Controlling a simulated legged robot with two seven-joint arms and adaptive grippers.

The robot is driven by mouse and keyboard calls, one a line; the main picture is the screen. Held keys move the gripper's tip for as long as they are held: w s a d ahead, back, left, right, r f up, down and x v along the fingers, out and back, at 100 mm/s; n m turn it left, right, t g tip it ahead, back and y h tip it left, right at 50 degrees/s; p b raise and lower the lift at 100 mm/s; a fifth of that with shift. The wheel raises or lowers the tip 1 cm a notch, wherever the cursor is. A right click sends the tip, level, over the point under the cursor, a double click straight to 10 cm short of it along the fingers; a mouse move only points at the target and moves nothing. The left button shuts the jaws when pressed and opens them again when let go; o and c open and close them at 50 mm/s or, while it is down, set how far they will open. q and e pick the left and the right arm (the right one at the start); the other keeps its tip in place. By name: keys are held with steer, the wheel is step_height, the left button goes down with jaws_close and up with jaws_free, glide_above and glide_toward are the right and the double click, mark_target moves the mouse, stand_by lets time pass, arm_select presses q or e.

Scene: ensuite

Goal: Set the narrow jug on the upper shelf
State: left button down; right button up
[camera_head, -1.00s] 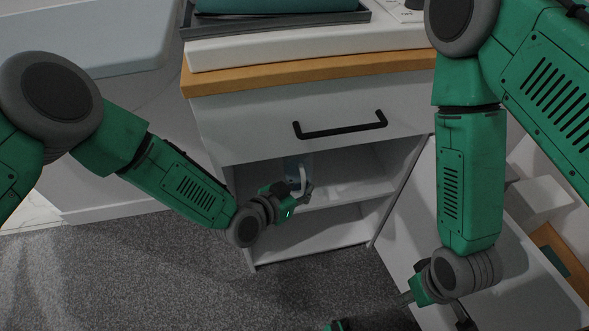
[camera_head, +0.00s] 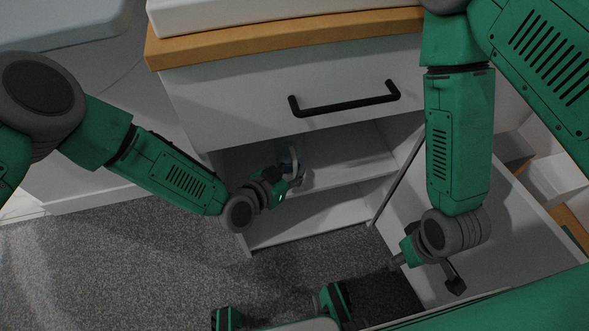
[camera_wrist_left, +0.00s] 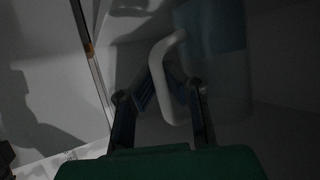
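The narrow jug has a pale bluish body and a white loop handle. In the left wrist view its body (camera_wrist_left: 218,60) stands at the upper right, dim, with the handle (camera_wrist_left: 158,62) towards me. My left gripper (camera_wrist_left: 162,85) has its two fingers drawn in at the handle, which sits between them. In the head view the left gripper (camera_head: 284,176) reaches into the cabinet's open upper compartment, at the level of the upper shelf (camera_head: 345,173). The jug is mostly hidden there; whether its base touches the shelf cannot be told. My right gripper (camera_head: 453,278) hangs low at the right, seemingly empty.
A drawer front (camera_head: 300,85) with a black bar handle (camera_head: 345,103) is just above the opening. A lower shelf (camera_head: 310,220) is bare. A white panel (camera_head: 425,275) stands to the right. Grey carpet (camera_head: 130,260) lies in front.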

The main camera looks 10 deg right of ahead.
arm_select(q)
steer(key=shift+w+f, duration=0.3)
steer(key=shift+s+r, duration=0.15)
steer(key=c, duration=2.2)
jaws_free()
steer(key=shift+f, duration=0.2)
steer(key=o, duration=0.5)
steer(key=shift+r, duration=0.25)
